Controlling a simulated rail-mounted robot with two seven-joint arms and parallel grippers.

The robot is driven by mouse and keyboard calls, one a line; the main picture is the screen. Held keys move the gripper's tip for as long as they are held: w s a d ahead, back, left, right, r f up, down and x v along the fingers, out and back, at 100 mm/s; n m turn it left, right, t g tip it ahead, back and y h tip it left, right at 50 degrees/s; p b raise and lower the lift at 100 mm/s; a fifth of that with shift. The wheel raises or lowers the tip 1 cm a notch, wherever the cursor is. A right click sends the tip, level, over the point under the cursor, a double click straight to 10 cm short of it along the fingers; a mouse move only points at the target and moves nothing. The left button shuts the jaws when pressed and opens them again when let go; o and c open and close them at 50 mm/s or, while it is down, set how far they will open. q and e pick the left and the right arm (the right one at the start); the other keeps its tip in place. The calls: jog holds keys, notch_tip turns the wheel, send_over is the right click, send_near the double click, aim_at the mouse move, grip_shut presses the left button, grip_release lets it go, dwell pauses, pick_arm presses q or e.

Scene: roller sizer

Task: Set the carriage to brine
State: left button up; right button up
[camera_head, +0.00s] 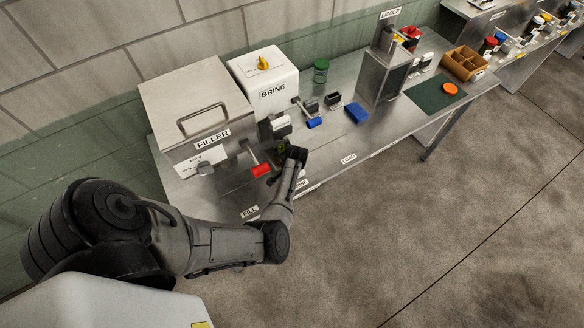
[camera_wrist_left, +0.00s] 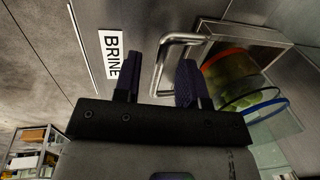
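In the left wrist view the carriage shows a bright metal D-shaped handle (camera_wrist_left: 160,62) on its metal plate. The handle lies beside the white BRINE label (camera_wrist_left: 112,54) on the table. A clear jar (camera_wrist_left: 236,72) with green contents and coloured bands stands on the carriage, behind the handle. My left gripper (camera_wrist_left: 157,78) has its two dark fingers apart, with part of the handle between them; I cannot tell whether they touch it. In the head view my left gripper (camera_head: 295,155) is low over the table front and hides most of the carriage. My right gripper is out of view.
The filler machine (camera_head: 190,110), with a red lever (camera_head: 261,170), and the white brine machine (camera_head: 275,97), with a blue lever (camera_head: 314,122), stand behind. A blue block (camera_head: 356,112) lies right.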

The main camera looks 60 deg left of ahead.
pick_arm(q)
notch_tip(320, 180, up, 13)
jog(key=d, duration=0.2)
jog(key=shift+d, duration=0.3)
dwell(0.4)
